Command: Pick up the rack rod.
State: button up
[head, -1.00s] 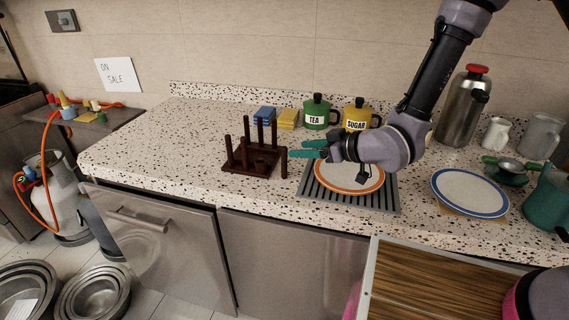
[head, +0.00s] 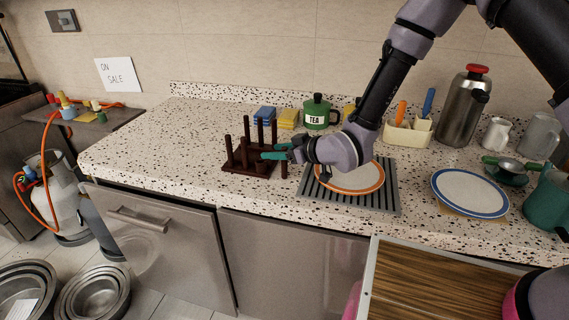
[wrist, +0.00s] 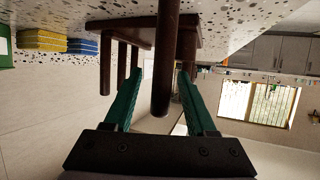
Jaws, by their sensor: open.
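The dark brown wooden rack (head: 240,168) stands on the speckled counter with several upright rods. One rod (head: 284,168) stands at its front right corner. My gripper (head: 272,151) is level with the upper part of the rods, coming from the right, its teal fingers open. In the wrist view, which shows the scene upside down, a dark rod (wrist: 165,70) lies across the gap between the two fingers (wrist: 158,90). No finger clearly touches it. Another rod (wrist: 187,45) shows just right of it, and several more are at left. I cannot tell exactly how deep the rod sits between the fingers.
A plate with an orange rim (head: 350,190) lies on a grey ribbed mat (head: 385,203) right of the rack. A green TEA canister (head: 318,113) and sponges (head: 287,119) stand behind. A blue-rimmed plate (head: 470,195) lies farther right. The counter left of the rack is clear.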

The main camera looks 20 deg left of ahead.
jog(key=shift+c, duration=0.3)
grip_shut()
